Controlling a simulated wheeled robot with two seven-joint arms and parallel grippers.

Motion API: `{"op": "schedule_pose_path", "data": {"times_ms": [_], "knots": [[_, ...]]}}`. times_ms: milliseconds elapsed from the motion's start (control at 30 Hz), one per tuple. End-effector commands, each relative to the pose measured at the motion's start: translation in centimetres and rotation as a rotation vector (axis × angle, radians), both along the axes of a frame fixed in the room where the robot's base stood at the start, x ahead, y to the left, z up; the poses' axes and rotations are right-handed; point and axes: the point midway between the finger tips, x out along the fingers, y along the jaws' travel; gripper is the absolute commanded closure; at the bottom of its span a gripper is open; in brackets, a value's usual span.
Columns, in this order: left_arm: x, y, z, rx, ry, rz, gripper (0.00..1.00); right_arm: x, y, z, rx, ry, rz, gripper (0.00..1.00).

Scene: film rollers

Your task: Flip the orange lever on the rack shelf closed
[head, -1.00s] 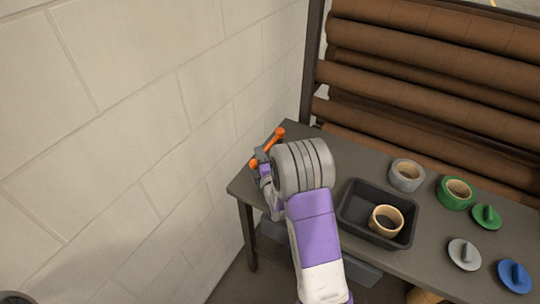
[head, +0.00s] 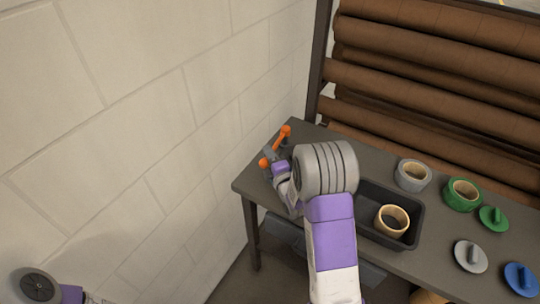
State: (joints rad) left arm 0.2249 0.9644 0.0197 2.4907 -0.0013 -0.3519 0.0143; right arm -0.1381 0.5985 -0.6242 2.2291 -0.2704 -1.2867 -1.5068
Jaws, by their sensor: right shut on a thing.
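The orange lever (head: 283,135) is at the left end of the dark grey rack shelf (head: 307,142), close to the wall. An orange end piece (head: 263,163) shows lower left of it, with grey parts between. My right gripper (head: 269,155) is at the lever, shut on it between the orange parts. Its fingertips are small and partly hidden by the purple and grey wrist. My left arm shows only as a piece at the bottom left corner, and its gripper is out of view.
A black bin (head: 362,229) holding a tan ring (head: 391,221) stands right of my arm. Grey tape (head: 400,178), green tape (head: 451,192) and several handled discs lie further right. Brown rolls (head: 430,82) are stacked behind. A pale block wall (head: 130,130) is close on the left.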

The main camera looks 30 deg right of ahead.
Motion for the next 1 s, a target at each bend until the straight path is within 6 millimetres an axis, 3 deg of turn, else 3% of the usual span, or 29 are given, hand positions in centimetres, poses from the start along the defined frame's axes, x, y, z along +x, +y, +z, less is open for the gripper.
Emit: {"op": "schedule_pose_path", "data": {"times_ms": [33,200,233,467,767,1000], "knots": [[0.0,0.0,0.0,0.000,0.000,0.000,0.58,0.0,1.3,-0.6,0.006,0.017,0.032,1.00],[0.0,0.0,0.0,0.000,0.000,0.000,0.58,0.0,1.3,-0.6,0.006,0.017,0.032,1.00],[0.0,0.0,0.0,0.000,0.000,0.000,0.58,0.0,1.3,-0.6,0.006,0.017,0.032,0.77],[0.0,0.0,0.0,0.000,0.000,0.000,0.58,0.0,1.1,-0.4,0.004,0.012,0.027,0.42],[0.0,0.0,0.0,0.000,0.000,0.000,0.58,-0.2,0.7,-0.2,0.002,0.007,0.018,0.41],[0.0,0.0,0.5,0.000,0.000,0.000,0.58,-3.0,0.9,-0.1,0.006,0.010,0.016,0.41]]}}
